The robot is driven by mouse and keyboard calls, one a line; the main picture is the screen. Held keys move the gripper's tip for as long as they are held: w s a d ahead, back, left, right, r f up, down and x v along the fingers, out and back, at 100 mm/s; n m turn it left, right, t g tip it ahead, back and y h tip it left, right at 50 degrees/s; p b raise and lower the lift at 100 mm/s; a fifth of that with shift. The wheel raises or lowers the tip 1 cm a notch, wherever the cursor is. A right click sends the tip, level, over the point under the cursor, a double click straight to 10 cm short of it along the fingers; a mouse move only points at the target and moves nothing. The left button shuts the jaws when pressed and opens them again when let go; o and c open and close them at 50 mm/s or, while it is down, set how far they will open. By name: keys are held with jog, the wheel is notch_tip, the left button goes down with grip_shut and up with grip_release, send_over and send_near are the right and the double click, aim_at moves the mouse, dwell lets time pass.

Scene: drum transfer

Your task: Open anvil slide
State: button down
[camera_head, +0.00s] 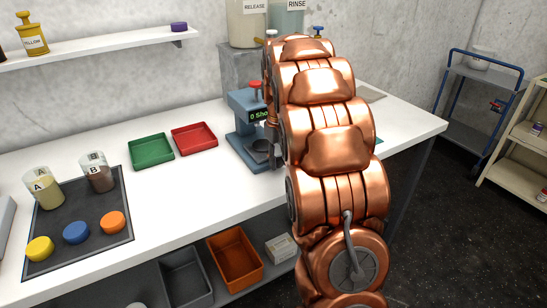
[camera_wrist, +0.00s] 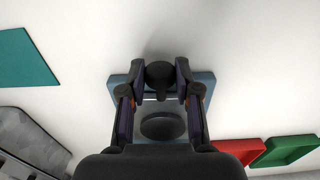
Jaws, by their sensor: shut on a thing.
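A blue-grey press (camera_head: 243,122) with a red top and a lit display stands on the white bench, partly hidden behind my copper arm. Its dark round anvil (camera_head: 261,147) shows low at the front, and a dark disc also shows in the wrist view (camera_wrist: 162,126) over the blue-grey base (camera_wrist: 204,80). My gripper (camera_wrist: 160,82) is over this base, its two fingers on either side of a dark round-headed knob (camera_wrist: 158,74), which looks like the slide's handle. It is shut on this knob. The exact finger contact is hard to see, and my arm mostly hides the gripper in the head view.
A red tray (camera_head: 194,138) and a green tray (camera_head: 151,150) lie left of the press. A dark mat (camera_head: 100,242) farther left holds two labelled jars and several coloured caps. A shelf (camera_head: 110,42) and grey wall are behind. Bins (camera_head: 235,255) sit below the bench.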

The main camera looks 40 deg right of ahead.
jog(key=shift+s+a+b, duration=0.15)
jog(key=shift+s+b, duration=0.3)
jog(key=shift+s, duration=1.25)
jog(key=shift+s+a+b, duration=0.1)
jog(key=shift+s+b, duration=0.3)
jog(key=shift+s, duration=1.3)
jog(key=c, duration=0.8)
grip_release()
jog(key=shift+s, duration=0.1)
jog(key=shift+r, duration=0.15)
notch_tip(320, 180, up, 12)
